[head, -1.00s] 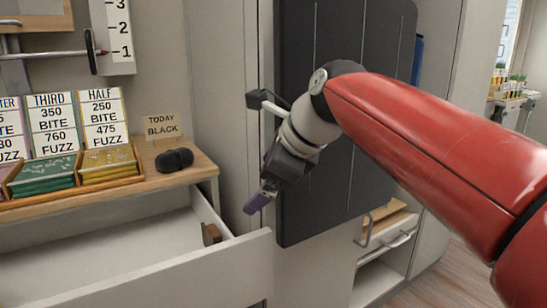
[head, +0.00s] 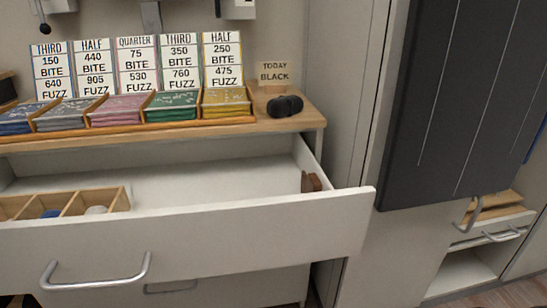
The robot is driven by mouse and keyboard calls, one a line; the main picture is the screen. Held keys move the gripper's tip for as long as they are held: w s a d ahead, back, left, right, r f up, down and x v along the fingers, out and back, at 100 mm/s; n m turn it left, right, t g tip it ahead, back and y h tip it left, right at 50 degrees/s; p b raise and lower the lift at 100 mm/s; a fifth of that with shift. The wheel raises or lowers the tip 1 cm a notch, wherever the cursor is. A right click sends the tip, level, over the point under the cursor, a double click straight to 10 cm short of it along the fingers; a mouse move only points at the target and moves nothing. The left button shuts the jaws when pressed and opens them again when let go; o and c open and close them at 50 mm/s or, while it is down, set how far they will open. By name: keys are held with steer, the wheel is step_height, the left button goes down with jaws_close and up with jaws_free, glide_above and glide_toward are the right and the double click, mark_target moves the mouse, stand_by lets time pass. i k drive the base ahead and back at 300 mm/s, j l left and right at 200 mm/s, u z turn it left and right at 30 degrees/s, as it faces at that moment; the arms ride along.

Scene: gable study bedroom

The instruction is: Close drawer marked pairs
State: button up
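A wide white drawer stands pulled out below the wooden counter; its front panel (head: 225,235) carries a metal bar handle (head: 95,272). Inside it, a wooden divided tray (head: 75,204) holds a blue item and a pale item at the left, and a small brown wooden piece (head: 311,181) lies at the right end. I see no label reading "pairs" on any drawer. A smaller white drawer (head: 492,231) at the right looks partly open, with wooden pieces in or above it. My gripper and arm are not in view.
The wooden counter (head: 318,118) holds several colour-coded sachet trays, price cards, a "TODAY BLACK" sign (head: 275,72) and a dark rounded object (head: 284,106). A closed lower drawer handle (head: 171,287) shows below. A dark panel (head: 455,100) hangs at the right.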

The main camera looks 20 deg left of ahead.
mark_target(189, 210)
steer(key=u, duration=0.4)
steer(key=j+u, duration=0.15)
steer(key=u, duration=0.25)
steer(key=j+u, duration=0.1)
steer(key=u, duration=0.75)
steer(key=j+u, duration=0.1)
steer(key=u, duration=0.3)
steer(key=k+l+z, duration=0.1)
steer(key=l, duration=0.25)
steer(key=k+l+z, duration=0.1)
steer(key=k+l, duration=0.15)
steer(key=l, duration=0.15)
steer(key=k+l+z, duration=0.15)
steer(key=l, duration=0.25)
